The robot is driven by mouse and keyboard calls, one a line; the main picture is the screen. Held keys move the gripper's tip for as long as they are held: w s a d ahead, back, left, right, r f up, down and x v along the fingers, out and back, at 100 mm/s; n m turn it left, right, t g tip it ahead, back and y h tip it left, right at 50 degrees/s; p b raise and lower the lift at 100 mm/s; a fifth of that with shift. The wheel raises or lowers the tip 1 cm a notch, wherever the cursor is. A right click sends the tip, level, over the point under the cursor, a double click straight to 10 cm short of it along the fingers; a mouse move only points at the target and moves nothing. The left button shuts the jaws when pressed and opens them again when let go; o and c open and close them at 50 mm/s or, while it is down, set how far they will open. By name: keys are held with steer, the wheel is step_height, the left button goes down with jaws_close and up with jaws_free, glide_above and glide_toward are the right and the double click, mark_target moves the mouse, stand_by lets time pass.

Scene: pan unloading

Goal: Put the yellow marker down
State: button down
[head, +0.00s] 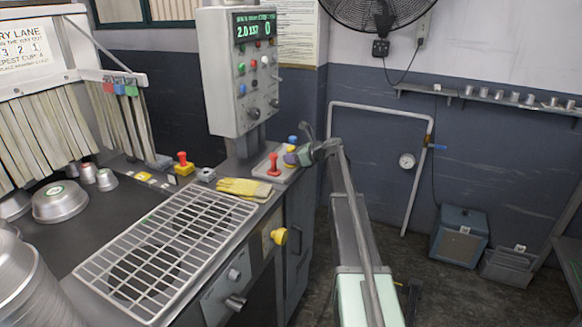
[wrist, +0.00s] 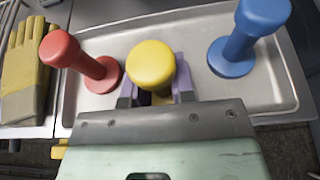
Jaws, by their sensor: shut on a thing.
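The yellow marker (wrist: 152,64) stands between my gripper's fingers (wrist: 155,95) in the wrist view, its round knob toward the camera. My gripper is shut on it. The marker is over the shallow metal tray (wrist: 195,45), between a red marker (wrist: 75,55) and a blue marker (wrist: 245,38). Its base is hidden by the knob and fingers, so I cannot tell whether it touches the tray floor. In the head view my gripper (head: 293,157) is at the tray's right end, beside the red marker (head: 273,164) and near the blue marker (head: 292,141); the yellow marker is mostly hidden there.
Yellow gloves (head: 243,188) lie left of the tray, also in the wrist view (wrist: 25,75). A control box (head: 240,75) rises behind the tray. A wire rack (head: 165,250) covers the front counter. Another red-knobbed piece (head: 183,160) stands farther left.

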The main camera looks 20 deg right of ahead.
steer(key=shift+r, duration=0.15)
steer(key=shift+f, duration=0.2)
steer(key=c, duration=0.9)
jaws_free()
steer(key=shift+c, duration=0.2)
steer(key=shift+r, duration=0.2)
steer(key=shift+s+d+r+p, duration=0.2)
steer(key=shift+s+r+p, duration=0.1)
steer(key=shift+p, duration=0.1)
steer(key=p+v, duration=0.4)
steer(key=v, duration=0.7)
steer(key=shift+s+d+f, duration=0.1)
